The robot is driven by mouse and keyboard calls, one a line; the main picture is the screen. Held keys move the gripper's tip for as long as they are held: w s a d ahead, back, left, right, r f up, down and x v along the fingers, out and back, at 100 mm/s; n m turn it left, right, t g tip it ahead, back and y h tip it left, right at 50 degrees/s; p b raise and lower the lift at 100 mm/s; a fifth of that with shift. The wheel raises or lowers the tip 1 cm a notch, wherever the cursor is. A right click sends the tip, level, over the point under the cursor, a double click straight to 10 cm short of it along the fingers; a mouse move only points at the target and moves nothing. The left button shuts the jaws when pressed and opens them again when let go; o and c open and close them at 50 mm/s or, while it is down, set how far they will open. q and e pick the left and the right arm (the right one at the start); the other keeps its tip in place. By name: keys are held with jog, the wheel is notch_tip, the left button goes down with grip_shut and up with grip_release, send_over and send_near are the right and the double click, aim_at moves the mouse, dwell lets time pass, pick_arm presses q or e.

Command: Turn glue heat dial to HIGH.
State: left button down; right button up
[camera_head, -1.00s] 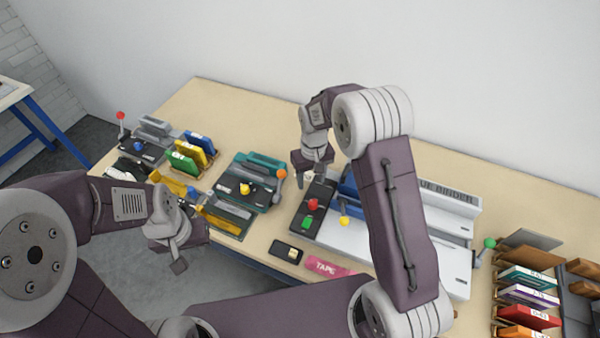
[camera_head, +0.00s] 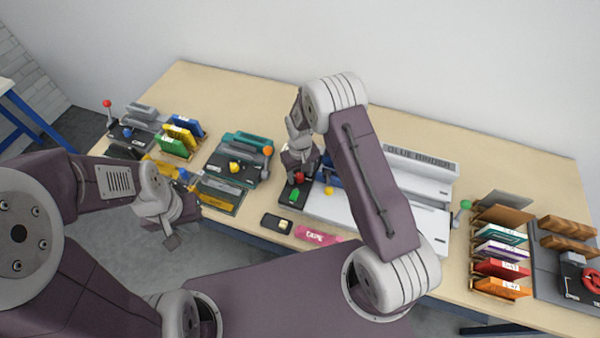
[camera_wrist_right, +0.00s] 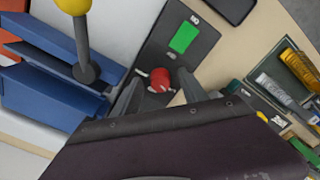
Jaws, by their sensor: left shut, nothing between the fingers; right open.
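The glue binder (camera_head: 420,163) stands at the back right of the bench. Its dark control panel (camera_head: 283,196) carries a red dial (camera_head: 299,177) and a green button (camera_head: 294,195). My right gripper (camera_head: 298,168) is over the red dial, pointing down. In the right wrist view the red dial (camera_wrist_right: 160,79) lies between the open fingertips; I cannot tell whether they touch it. The dial's pointer and heat markings are too small to read. My left gripper (camera_head: 172,240) is shut and empty, in front of the bench's left part.
A yellow-knobbed lever (camera_wrist_right: 86,70) and blue part (camera_wrist_right: 45,100) are close beside my right gripper. A black device (camera_head: 276,223) and pink tape box (camera_head: 318,235) lie at the front edge. A teal machine (camera_head: 240,157) stands to the left.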

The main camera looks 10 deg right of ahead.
jog(key=shift+w+a, duration=0.1)
jog(key=shift+w+f, duration=0.1)
jog(key=c, duration=0.4)
grip_shut()
